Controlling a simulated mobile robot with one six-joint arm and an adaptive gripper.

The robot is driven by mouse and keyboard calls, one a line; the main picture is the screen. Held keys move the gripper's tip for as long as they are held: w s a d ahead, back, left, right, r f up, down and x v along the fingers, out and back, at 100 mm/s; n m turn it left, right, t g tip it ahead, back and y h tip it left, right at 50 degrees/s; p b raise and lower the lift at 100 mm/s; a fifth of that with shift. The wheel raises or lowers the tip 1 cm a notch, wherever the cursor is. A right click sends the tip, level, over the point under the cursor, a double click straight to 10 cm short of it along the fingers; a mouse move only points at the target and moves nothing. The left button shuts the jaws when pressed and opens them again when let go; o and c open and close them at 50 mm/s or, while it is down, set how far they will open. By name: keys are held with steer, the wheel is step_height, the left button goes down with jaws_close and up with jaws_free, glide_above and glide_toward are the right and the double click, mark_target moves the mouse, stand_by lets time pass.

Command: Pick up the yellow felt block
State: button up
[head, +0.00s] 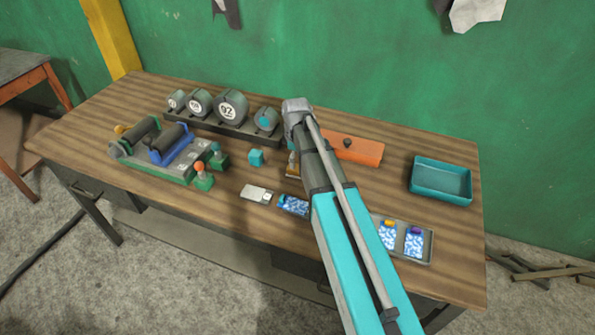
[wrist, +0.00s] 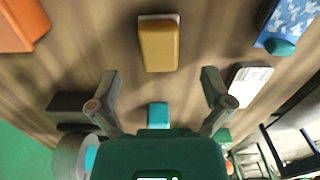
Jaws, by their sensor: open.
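The yellow felt block (wrist: 159,45) lies on the table in the upper middle of the wrist view, with a pale strip along its far edge. In the head view only a sliver of the block (head: 292,171) shows beside my arm. My gripper (wrist: 159,76) is open in the wrist view, its two fingers spread wide with nothing between the tips. The block lies ahead of the fingertips, roughly centred between them and apart from both. In the head view my arm hides most of the gripper.
A teal cube (wrist: 158,115) sits between the fingers, nearer the palm. An orange box (head: 358,150), teal tray (head: 440,192) and metal tray (head: 430,240) with packets stand right. A white card (head: 256,194), blue packet (head: 294,205) and round-weight rack (head: 210,128) lie left.

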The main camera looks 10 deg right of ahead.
mark_target(296, 168)
steer(key=shift+f, duration=0.15)
step_height(296, 168, down, 5)
steer(key=b, duration=0.5)
steer(key=shift+a, duration=0.1)
stand_by(0.5)
steer(key=c, duration=1.2)
steer(key=shift+r, duration=0.25)
step_height(296, 168, up, 2)
steer(key=shift+r+p, duration=0.1)
steer(key=shift+p, duration=1.1)
steer(key=s+a+r+p, duration=0.1)
steer(key=s+r+p, duration=0.2)
steer(key=s, duration=0.1)
steer(key=s+a+r+p, duration=0.2)
steer(key=s+r+p, duration=0.2)
steer(key=s, duration=0.1)
steer(key=s+a+r+p, duration=0.1)
steer(key=s+r+p, duration=0.2)
steer(key=s, duration=0.1)
steer(key=shift+s+a+r, duration=0.15)
steer(key=shift+r, duration=0.1)
